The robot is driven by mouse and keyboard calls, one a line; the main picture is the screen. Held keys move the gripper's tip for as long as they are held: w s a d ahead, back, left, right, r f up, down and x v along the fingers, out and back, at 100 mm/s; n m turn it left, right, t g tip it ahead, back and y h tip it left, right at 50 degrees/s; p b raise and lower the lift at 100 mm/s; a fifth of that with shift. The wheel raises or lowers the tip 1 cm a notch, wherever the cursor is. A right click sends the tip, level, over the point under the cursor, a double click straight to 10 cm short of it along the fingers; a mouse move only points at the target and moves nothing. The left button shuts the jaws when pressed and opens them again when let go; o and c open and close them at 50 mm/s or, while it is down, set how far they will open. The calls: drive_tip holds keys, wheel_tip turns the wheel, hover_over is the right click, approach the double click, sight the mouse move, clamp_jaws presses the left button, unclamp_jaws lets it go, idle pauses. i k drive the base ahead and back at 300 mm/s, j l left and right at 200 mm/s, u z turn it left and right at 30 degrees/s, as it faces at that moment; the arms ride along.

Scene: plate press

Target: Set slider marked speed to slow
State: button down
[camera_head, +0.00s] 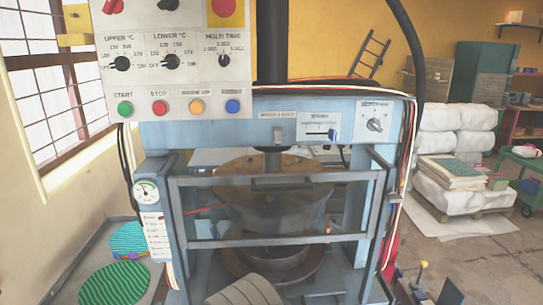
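A small white panel (313,128) sits on the blue crossbeam of the press, right of centre. It carries a horizontal slot with a blue slider knob (332,134) at its right end. The panel's lettering is too small to read surely, so I cannot tell which end is slow. My gripper does not show clearly; nothing touches the slider knob.
A dial panel (374,122) is right of the slider. A control box (180,85) with knobs and coloured buttons hangs upper left. A metal guard frame (275,242) stands before the round plates. A grey ribbed shape (245,291), unclear, is at the bottom.

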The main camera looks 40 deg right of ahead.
sight(331, 135)
drive_tip(key=k+z, duration=0.1)
drive_tip(key=z, duration=0.3)
drive_tip(key=k+j+z, duration=0.1)
drive_tip(key=z, duration=0.7)
drive_tip(key=j+z, duration=0.1)
drive_tip(key=z, duration=0.15)
drive_tip(key=i+j+z, duration=0.25)
drive_tip(key=k+l, duration=0.1)
